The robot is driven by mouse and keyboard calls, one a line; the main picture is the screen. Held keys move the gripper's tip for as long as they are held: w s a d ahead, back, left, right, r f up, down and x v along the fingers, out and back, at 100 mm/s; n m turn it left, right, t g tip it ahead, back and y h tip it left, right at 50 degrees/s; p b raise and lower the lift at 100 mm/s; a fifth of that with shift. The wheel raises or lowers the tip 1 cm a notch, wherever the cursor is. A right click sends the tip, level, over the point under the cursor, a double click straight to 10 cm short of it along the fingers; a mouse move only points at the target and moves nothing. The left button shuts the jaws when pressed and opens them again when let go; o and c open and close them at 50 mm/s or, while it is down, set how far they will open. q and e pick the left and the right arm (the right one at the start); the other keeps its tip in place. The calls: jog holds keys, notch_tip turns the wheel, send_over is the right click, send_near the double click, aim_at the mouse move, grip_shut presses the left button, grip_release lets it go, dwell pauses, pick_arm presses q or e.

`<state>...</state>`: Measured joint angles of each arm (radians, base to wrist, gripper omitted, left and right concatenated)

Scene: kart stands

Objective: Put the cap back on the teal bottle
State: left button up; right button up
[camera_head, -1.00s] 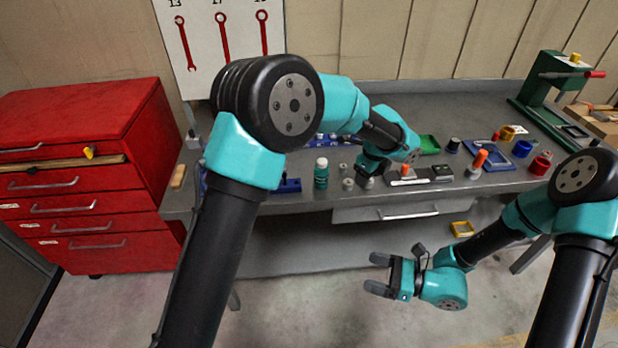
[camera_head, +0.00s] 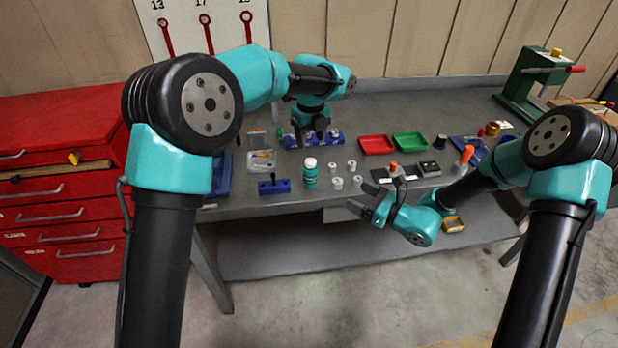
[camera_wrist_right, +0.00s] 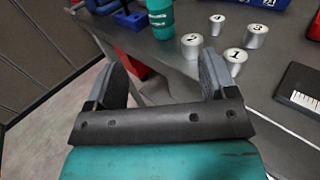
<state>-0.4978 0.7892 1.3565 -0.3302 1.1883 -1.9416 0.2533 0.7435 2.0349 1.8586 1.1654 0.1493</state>
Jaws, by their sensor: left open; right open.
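The teal bottle (camera_head: 310,178) stands upright near the front of the grey bench, with a white top; I cannot tell if that is a cap or a bare neck. Its teal body also shows at the top of the right wrist view (camera_wrist_right: 160,18), its top cut off. I cannot make out a separate loose cap. My left gripper (camera_head: 313,136) is open, pointing down behind the bottle, over a blue rack. My right gripper (camera_head: 361,198) is open and empty at the bench's front edge, right of the bottle; its two fingers show in the right wrist view (camera_wrist_right: 160,62).
Several numbered silver weights (camera_wrist_right: 235,62) stand right of the bottle. A blue holder (camera_head: 274,186) is left of it; the blue rack (camera_head: 293,142) is behind. Red (camera_head: 376,145) and green (camera_head: 410,141) trays lie further back. A red cabinet (camera_head: 60,190) stands left of the bench (camera_head: 250,205).

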aim_at(316, 175)
jog(key=shift+a, duration=0.1)
jog(key=x, duration=1.7)
jog(key=shift+w+f, duration=0.1)
jog(key=shift+c, duration=0.3)
